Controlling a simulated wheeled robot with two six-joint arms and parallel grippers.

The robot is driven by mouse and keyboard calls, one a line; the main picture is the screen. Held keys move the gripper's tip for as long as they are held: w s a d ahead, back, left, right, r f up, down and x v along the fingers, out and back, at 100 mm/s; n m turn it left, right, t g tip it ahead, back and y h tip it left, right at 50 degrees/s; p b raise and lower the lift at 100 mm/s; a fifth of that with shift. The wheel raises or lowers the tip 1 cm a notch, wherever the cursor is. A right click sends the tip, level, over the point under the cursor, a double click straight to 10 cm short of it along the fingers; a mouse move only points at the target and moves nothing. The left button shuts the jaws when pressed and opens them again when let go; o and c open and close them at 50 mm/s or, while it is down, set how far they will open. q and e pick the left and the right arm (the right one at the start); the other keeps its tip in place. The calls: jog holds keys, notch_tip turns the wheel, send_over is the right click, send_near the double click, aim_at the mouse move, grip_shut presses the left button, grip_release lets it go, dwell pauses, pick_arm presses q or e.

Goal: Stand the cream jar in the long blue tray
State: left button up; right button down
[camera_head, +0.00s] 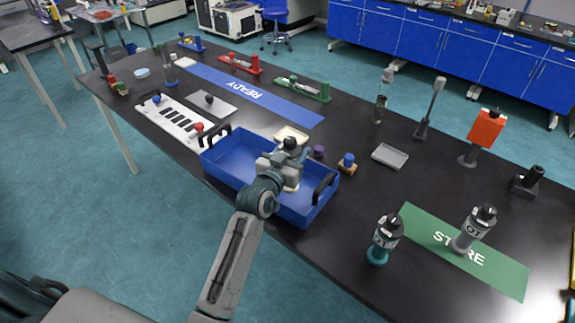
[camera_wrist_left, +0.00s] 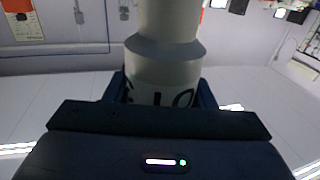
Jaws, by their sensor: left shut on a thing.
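The long blue tray (camera_head: 232,150) with black end handles lies along the near edge of the black table. In the left wrist view the pale jar (camera_wrist_left: 165,75), with dark lettering, stands between the fingers. My right gripper is out of view.
The tray's left half looks empty.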

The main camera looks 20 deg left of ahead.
pick_arm(q)
jog(key=shift+s+f, duration=0.1)
jog(key=shift+f, duration=0.45)
jog(key=f, duration=0.3)
jog(key=shift+w+f, duration=0.3)
jog(key=shift+w, duration=0.05)
jog(key=shift+f, duration=0.35)
jog(key=shift+s, duration=0.15)
jog(key=shift+f, duration=0.15)
jog(key=o, duration=1)
jog(key=shift+o, duration=0.3)
